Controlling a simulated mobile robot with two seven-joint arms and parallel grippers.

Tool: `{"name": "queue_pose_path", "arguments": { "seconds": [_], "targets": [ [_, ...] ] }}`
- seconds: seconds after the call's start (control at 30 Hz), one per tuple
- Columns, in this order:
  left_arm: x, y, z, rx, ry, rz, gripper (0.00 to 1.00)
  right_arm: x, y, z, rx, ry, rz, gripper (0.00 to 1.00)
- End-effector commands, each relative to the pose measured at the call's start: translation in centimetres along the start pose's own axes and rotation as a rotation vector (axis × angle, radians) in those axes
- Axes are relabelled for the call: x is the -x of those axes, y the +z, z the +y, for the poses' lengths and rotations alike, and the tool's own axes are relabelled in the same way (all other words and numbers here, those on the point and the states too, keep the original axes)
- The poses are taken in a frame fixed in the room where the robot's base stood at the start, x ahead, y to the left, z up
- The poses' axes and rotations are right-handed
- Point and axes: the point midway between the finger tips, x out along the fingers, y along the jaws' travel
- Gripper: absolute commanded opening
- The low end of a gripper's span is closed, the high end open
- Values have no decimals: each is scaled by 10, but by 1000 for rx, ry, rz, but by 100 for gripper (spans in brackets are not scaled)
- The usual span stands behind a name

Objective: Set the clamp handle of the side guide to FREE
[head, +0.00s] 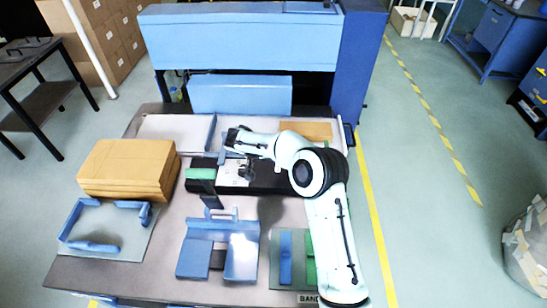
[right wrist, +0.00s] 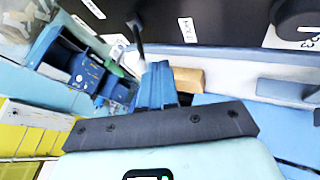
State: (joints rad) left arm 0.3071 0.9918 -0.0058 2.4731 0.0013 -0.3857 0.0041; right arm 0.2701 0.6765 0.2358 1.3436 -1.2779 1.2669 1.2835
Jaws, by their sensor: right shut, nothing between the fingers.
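The machine's black crossbar (head: 275,178) lies across the middle of the table, with white labels on it. In the right wrist view the black body (right wrist: 230,18) fills the top, and a thin grey lever (right wrist: 137,32), which looks like the clamp handle, hangs near a small white label (right wrist: 187,30). I cannot read its setting. My right gripper (head: 227,151) is over the left part of the crossbar. Its blue fingers (right wrist: 156,72) are shut and empty, close below the lever; I cannot tell whether they touch it. My left gripper is not in view.
A stack of brown sheets (head: 128,168) stands left of the crossbar. A blue tray frame (head: 105,245), a blue folded bracket (head: 218,250) and a mat with blue and green pieces (head: 288,260) lie in front. A large blue cabinet (head: 240,40) stands behind.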

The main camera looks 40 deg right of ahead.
Motion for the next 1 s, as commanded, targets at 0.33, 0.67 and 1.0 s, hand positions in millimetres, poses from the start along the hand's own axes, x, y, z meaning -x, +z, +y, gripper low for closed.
{"name": "queue_pose_path", "arguments": {
  "seconds": [0.33,0.67,1.0],
  "targets": [
    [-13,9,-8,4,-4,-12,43,-1,-1,8,-26,-54,-15,0],
    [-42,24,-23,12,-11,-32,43,-3,-6,31,-94,-189,-50,0],
    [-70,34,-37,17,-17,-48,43,-10,-14,73,-226,-467,-124,0]
  ]
}}
